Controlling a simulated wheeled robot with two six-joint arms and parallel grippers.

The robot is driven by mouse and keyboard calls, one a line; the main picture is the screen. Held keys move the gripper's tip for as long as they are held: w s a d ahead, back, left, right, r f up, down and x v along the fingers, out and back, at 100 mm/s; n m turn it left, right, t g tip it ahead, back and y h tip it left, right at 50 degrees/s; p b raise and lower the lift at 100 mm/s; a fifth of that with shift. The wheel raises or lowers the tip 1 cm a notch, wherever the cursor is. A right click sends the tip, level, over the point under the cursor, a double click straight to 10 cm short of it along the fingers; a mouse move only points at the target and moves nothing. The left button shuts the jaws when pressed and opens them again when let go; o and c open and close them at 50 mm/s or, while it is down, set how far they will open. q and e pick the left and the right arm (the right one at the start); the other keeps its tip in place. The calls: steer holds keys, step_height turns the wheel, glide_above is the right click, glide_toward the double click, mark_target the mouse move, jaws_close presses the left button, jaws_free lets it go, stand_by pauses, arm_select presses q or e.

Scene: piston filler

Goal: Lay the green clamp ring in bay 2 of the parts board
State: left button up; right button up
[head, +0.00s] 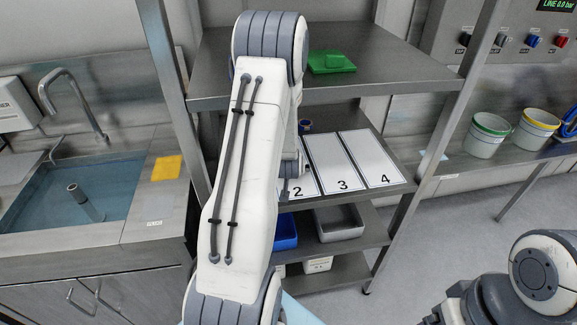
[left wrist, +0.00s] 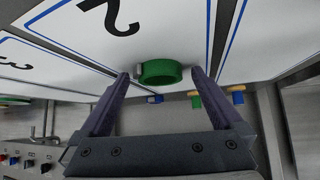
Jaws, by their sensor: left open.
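The green clamp ring (left wrist: 160,72) shows in the left wrist view, on the white panel of bay 2 of the parts board (left wrist: 150,32), close to the board's edge. My left gripper (left wrist: 161,76) is open, with one finger on each side of the ring and a visible gap at each. In the head view the parts board (head: 343,182) lies on the middle shelf, with bays 3 and 4 clear and bay 2 partly covered.
An upper shelf (head: 400,72) with a green block (head: 331,62) overhangs the board. Small blue-and-yellow parts (left wrist: 196,101) lie beyond the ring in the wrist view. A grey bin (head: 338,223) and a blue bin (head: 285,230) stand below. A sink (head: 80,200) is left.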

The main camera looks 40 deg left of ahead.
arm_select(q)
steer(key=shift+r, duration=0.25)
steer(key=shift+s+d+r, duration=0.1)
steer(key=shift+s+r, duration=0.05)
steer(key=shift+s, duration=0.05)
steer(key=b+v, duration=0.1)
steer(key=v, duration=1)
